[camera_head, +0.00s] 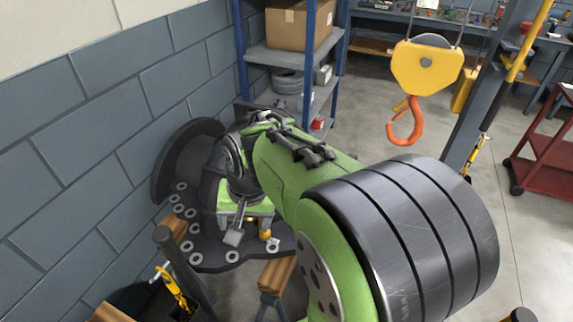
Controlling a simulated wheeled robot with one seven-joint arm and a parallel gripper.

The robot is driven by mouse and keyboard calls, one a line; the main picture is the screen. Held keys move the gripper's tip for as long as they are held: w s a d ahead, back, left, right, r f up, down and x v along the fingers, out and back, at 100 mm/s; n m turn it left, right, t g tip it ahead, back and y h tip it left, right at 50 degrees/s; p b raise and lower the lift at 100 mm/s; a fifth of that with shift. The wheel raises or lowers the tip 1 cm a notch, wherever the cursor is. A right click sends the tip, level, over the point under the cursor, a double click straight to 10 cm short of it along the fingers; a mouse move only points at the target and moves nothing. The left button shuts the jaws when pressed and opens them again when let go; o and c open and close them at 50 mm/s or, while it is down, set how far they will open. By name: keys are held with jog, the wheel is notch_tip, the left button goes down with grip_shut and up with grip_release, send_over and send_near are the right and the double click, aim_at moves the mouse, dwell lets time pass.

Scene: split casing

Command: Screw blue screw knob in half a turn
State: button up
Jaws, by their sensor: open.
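The blue screw knob does not show; my arm and gripper may hide it. The dark split casing (207,258) stands by the wall at centre left, with a curved flange and several pale ring-shaped holes along its edge. My gripper (252,239) is at the end of my green arm, small and partly shadowed, in front of the casing. Its jaws are open, with one grey finger at the left and a smaller pale one at the right. I cannot tell whether they touch anything. A small yellow part shows close to the right finger.
A yellow hoist block with an orange hook (404,122) hangs at right of centre. A blue-framed shelf (283,52) with a cardboard box (299,24) stands behind. A red cart (546,150) is at the far right. Wooden-topped supports (277,275) stand low in front. The block wall closes the left side.

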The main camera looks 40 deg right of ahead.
jog(key=w+d+f+m+t+y+b, duration=0.25)
jog(key=w+d+f+m+b, duration=0.2)
jog(key=d+f+m, duration=0.35)
jog(key=w+d+f+m+t+y+b, duration=0.1)
jog(key=w+d+f+m+y+b, duration=0.25)
jog(key=w+d+f, duration=0.45)
jog(key=s+d+f+m+t+h+b, duration=0.1)
jog(key=s+d+f+m+t+b, duration=0.15)
jog(key=d+m+t, duration=0.35)
jog(key=s+d+f+m+t+h+b, duration=0.15)
jog(key=s+d+m, duration=0.25)
jog(key=d, duration=0.4)
jog(key=s+d+f+m+t+h+b, duration=0.1)
jog(key=s+d+f+m+t, duration=0.3)
jog(key=d, duration=0.3)
jog(key=shift+m, duration=0.65)
jog(key=w+b, duration=0.1)
jog(key=w, duration=0.4)
jog(key=w+a+r+b, duration=0.1)
jog(key=w, duration=0.5)
jog(key=w+a+b, duration=0.1)
jog(key=w+b, duration=0.1)
jog(key=w, duration=0.3)
jog(key=shift+w+a+r, duration=0.2)
jog(key=shift+a+r, duration=0.05)
jog(key=c, duration=0.9)
